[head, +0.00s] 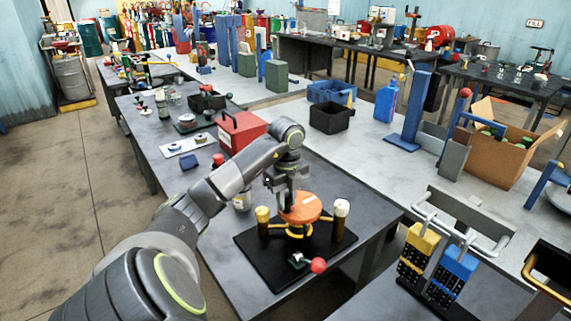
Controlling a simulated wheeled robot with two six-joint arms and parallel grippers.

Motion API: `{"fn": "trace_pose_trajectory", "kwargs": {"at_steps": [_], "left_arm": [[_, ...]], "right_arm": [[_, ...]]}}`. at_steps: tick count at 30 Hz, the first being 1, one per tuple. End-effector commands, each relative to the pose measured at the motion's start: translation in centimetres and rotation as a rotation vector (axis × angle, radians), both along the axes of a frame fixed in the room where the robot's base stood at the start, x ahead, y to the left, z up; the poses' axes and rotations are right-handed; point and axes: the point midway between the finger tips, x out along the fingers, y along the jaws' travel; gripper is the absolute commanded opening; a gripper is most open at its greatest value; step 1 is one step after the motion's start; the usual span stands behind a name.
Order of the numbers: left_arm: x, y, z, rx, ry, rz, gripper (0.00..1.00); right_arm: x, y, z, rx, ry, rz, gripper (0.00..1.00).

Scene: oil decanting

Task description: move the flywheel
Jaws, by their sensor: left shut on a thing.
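The flywheel, an orange disc (306,210), sits level over a black base plate (262,271) on the dark workbench. Below it is a yellow ring-like support, and I cannot tell whether the two touch. My left gripper (288,203) comes down from above and is shut at the left part of the disc. Its fingertips are partly hidden against it. Two dark posts flank the disc, one with a yellow top (262,214) and one with a white top (342,207). My right gripper is not in view.
A red-knobbed lever (318,265) is at the front of the base plate. A red toolbox (240,131) stands behind my arm. A black bin (331,118) and a blue stand (409,115) are further back. Yellow and blue blocks (421,244) stand at right.

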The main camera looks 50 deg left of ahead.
Motion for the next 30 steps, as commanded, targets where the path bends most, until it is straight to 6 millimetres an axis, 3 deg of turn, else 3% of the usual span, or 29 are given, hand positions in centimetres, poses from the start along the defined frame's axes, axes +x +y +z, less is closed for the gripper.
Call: {"fn": "trace_pose_trajectory", "kwargs": {"at_steps": [15, 16, 21, 30], "left_arm": [[0.04, -0.06, 0.11, 0.002, -0.002, 0.022, 0.0], [0.04, -0.06, 0.11, 0.002, -0.002, 0.022, 0.23], [0.03, -0.07, 0.08, 0.001, -0.001, 0.022, 0.44], [0.0, -0.09, 0.09, 0.0, 0.0, 0.022, 0.44]], "right_arm": [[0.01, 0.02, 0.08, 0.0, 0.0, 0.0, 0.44], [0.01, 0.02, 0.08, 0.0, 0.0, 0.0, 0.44], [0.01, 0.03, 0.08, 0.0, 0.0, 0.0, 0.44], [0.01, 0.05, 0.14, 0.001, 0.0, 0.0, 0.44]]}}
